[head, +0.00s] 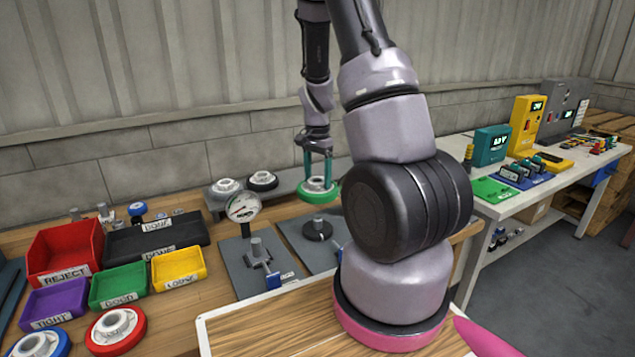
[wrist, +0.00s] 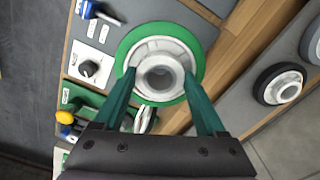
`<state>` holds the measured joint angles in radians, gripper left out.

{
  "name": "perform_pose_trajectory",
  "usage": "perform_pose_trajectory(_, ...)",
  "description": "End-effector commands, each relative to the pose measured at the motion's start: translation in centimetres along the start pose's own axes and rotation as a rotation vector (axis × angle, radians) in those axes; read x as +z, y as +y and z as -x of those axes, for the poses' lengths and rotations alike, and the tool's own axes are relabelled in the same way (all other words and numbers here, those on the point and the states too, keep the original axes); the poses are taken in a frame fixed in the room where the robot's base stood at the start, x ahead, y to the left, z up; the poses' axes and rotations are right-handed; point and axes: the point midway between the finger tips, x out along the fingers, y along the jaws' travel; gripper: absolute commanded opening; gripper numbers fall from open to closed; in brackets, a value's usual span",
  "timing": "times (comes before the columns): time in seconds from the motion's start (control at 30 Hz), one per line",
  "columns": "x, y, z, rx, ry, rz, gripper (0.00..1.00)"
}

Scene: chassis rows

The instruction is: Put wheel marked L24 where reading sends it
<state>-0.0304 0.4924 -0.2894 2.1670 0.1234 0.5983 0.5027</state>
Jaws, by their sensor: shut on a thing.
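My gripper (head: 318,160) points down and is shut on a green-rimmed wheel (head: 319,190) with a white hub. In the wrist view my gripper's two teal fingers (wrist: 158,85) sit on either side of the hub, and the green rim (wrist: 190,40) shows around it. The wheel is held above the bench, near the grey raised rack. No L24 mark is legible on it. A round dial gauge (head: 243,207) stands by a grey plate with an upright post (head: 257,247); its reading is too small to tell. A second grey plate has a dark post (head: 318,228).
Bins stand at left: red REJECT (head: 60,250), purple TIGHT (head: 52,304), green GOOD (head: 118,286), yellow (head: 178,267) and black (head: 150,240). Grey and black wheels sit on the rack. Instruments fill the right table.

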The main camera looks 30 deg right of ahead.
Motion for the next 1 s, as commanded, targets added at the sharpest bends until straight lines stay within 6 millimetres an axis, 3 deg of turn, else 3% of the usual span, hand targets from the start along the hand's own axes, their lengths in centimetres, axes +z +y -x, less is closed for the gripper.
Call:
perform_pose_trajectory(0.5, 0.0, 0.0, 2.7, -0.001, 0.000, -0.001, 0.00)
perform_pose_trajectory(0.87, 0.0, -0.1, 2.8, 0.000, 0.000, 0.006, 0.00)
perform_pose_trajectory(1.0, 0.4, -0.7, 2.2, 0.003, 0.002, 0.091, 0.00)
